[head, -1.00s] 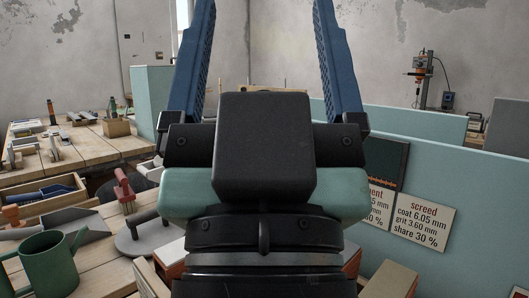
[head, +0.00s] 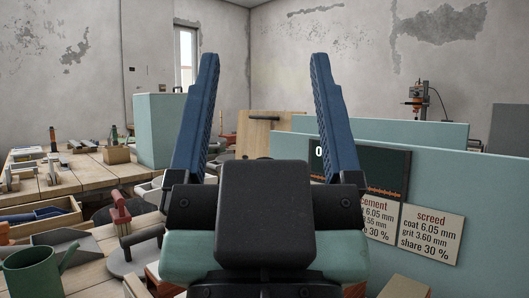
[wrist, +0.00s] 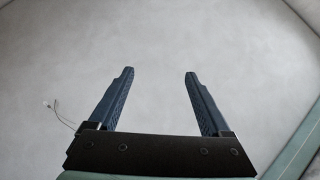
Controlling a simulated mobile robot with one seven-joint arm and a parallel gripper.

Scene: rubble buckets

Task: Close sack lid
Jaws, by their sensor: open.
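My gripper (head: 264,55) is in the middle of the head view, its two blue fingers pointing up and spread wide apart with nothing between them. The wrist view also shows the open fingers (wrist: 160,72), against a plain grey surface. A raised wooden panel with a dark bar handle (head: 285,124) stands beyond the gripper, between the fingers in the picture. It may be the sack lid, but I cannot tell for sure. My gripper appears well in front of it and apart from it. Its lower part is hidden behind my gripper. No sack is clearly visible.
A teal partition (head: 445,170) runs along the right, with a screed sign (head: 432,233) and a dark board on it. On the left, a wooden workbench (head: 90,172) holds tools, and a green watering can (head: 35,270) stands nearer. A drill stand (head: 419,97) is far right.

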